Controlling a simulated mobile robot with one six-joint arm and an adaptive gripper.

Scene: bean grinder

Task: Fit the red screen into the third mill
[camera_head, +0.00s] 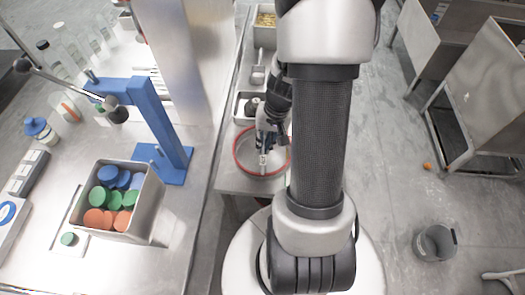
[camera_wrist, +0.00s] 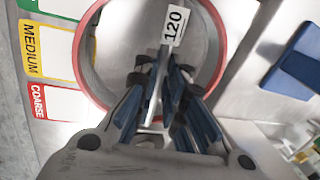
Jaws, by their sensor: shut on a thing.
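The red screen is a wide round ring with a red rim; its rim shows in the head view (camera_head: 236,152) around my gripper, over the narrow grey counter. In the wrist view the red screen (camera_wrist: 80,62) fills the upper middle, with a pale tab marked "120" (camera_wrist: 174,26). My gripper (camera_wrist: 160,78) is shut on the screen's pale tab; the blue fingers lie on either side of it. My gripper also shows in the head view (camera_head: 265,143), pointing down. I cannot tell whether the screen touches the counter. No mill can be made out as the third one.
A blue stand (camera_head: 165,135) with a lever is on the left bench. A metal bin (camera_head: 142,212) of coloured discs stands in front of it. Small trays (camera_head: 240,100) line the narrow counter behind the screen. Cards marked "MEDIUM" (camera_wrist: 32,38) and "COARSE" (camera_wrist: 38,101) lie beside the ring.

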